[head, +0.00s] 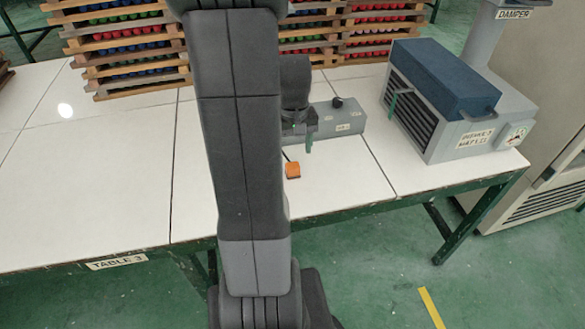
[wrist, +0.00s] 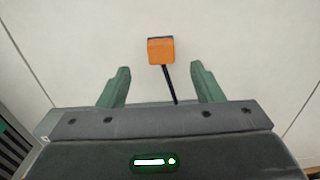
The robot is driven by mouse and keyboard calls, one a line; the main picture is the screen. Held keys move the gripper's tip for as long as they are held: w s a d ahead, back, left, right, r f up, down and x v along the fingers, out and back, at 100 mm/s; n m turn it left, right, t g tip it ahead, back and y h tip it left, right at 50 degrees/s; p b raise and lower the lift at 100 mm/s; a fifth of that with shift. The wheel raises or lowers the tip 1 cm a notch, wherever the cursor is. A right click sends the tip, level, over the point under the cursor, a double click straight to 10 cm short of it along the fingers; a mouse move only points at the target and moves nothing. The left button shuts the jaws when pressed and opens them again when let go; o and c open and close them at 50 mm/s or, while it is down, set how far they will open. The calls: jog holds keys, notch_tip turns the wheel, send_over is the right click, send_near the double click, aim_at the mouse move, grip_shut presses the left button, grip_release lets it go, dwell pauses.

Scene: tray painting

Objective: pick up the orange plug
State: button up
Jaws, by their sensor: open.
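The orange plug (head: 292,170) is a small orange block lying on the white table, near its front edge and to the right of my arm in the head view. In the wrist view the orange plug (wrist: 161,50) lies beyond the fingertips, roughly centred between them. A black cord (wrist: 169,84) runs from it back between the fingers. My gripper (wrist: 161,70) has two green fingers, spread open with nothing held. In the head view my gripper (head: 298,148) is just behind the plug, partly hidden by my arm.
A grey box with a black knob (head: 337,118) stands on the table behind the plug. A larger grey machine with a blue top (head: 445,95) stands to the right. Stacked wooden trays (head: 125,45) line the back. The white table (head: 90,190) is clear at left.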

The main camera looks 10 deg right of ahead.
aim_at(293, 165)
notch_tip(293, 165, down, 8)
jog(key=shift+w+f, duration=0.1)
jog(key=shift+f, duration=0.1)
dwell(0.3)
jog(key=shift+c, duration=0.4)
jog(key=c, duration=0.9)
